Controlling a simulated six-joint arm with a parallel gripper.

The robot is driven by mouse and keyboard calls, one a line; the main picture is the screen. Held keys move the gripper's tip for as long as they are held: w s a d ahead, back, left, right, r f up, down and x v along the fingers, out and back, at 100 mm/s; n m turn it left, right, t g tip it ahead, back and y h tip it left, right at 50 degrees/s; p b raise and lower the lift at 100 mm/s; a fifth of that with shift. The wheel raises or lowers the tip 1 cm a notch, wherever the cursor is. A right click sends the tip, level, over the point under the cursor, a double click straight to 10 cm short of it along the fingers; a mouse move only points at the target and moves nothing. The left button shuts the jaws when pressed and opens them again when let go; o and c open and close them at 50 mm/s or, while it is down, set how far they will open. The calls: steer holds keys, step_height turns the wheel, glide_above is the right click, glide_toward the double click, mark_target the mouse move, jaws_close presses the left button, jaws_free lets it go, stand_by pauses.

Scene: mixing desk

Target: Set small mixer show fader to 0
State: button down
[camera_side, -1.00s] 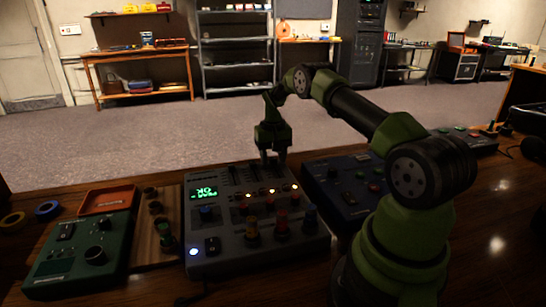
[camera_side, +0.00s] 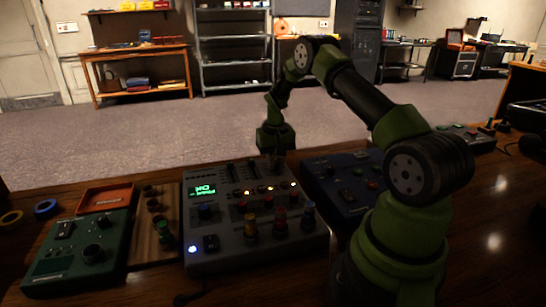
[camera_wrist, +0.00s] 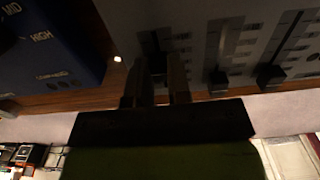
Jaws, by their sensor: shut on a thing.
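The grey mixer (camera_side: 222,225) sits on the wooden desk, with a lit green display (camera_side: 203,189), several coloured knobs and faders along its far side. My gripper (camera_side: 275,165) points down over the mixer's far right part. In the wrist view my gripper (camera_wrist: 157,75) has its two fingers close together at the end of a fader slot, shut on a dark fader cap (camera_wrist: 153,42) that the fingers partly hide. Two other fader caps, one nearer (camera_wrist: 219,78) and one farther (camera_wrist: 270,76), stand to the right, clear of the fingers. Fader labels are not readable.
A blue box (camera_side: 348,188) stands close to the mixer's right; it also shows in the wrist view (camera_wrist: 45,45). To the left are a wooden strip with knobs (camera_side: 150,255), a green box (camera_side: 75,268) and an orange tray (camera_side: 105,198).

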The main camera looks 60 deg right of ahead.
mark_target(276, 164)
steer(key=shift+s+a, duration=0.25)
steer(key=c, duration=1)
jaws_free()
steer(key=shift+c, duration=0.2)
step_height(276, 164, up, 10)
